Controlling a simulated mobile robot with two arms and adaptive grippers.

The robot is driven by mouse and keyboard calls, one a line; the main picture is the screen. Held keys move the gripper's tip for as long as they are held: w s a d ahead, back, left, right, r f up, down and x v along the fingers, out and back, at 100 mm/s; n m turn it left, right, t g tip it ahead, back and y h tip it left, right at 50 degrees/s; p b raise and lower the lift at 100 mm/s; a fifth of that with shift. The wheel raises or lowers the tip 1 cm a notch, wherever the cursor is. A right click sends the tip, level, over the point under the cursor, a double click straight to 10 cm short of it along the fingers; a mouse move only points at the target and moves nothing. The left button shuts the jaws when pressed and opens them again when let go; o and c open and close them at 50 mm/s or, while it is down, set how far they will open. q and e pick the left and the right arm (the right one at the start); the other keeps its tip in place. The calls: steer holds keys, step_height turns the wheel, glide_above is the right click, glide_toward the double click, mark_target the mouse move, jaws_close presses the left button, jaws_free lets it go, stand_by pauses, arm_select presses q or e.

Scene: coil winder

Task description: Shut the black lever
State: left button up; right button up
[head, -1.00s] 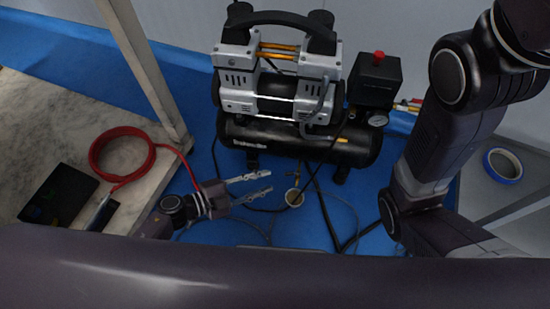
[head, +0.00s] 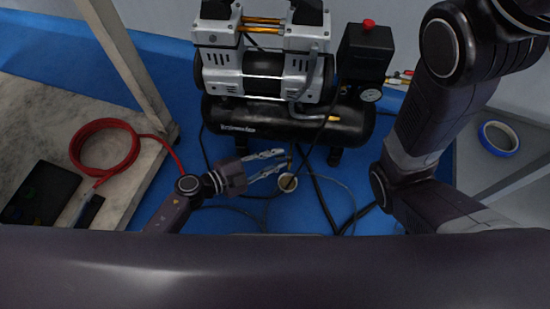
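I cannot make out a black lever clearly in the head view. A small round pale-faced part with a tan rim (head: 288,183) sits low in front of the black compressor tank (head: 290,119), with a small brass-coloured fitting (head: 290,161) just above it. My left gripper (head: 283,161) is open, its two grey fingers pointing right, with the tips close to this fitting. I cannot tell whether they touch it. Nothing shows between the fingers. My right arm comes in at the right, and its gripper is out of view.
The compressor has a black box with a red knob (head: 368,23) and a gauge (head: 371,95). Dark hoses cross the blue floor around my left gripper. A coiled red hose (head: 104,147) lies on the board at left. A blue tape roll (head: 498,139) lies at right.

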arm_select(q)
jaws_close()
steer(key=shift+w, duration=0.1)
steer(key=shift+w+a+m+g+h, duration=0.1)
steer(key=shift+w+m+g+h, duration=0.2)
steer(key=shift+m+g, duration=0.45)
steer(key=shift+w+f+m+g+h+b, duration=0.15)
steer(key=shift+w+m+g+h+b, duration=0.15)
steer(key=shift+m+g+b, duration=0.5)
steer(key=shift+w+m+g+h+b, duration=0.25)
steer(key=shift+m+g+b, duration=0.35)
steer(key=shift+g, duration=0.55)
steer(key=shift+o, duration=1.5)
jaws_free()
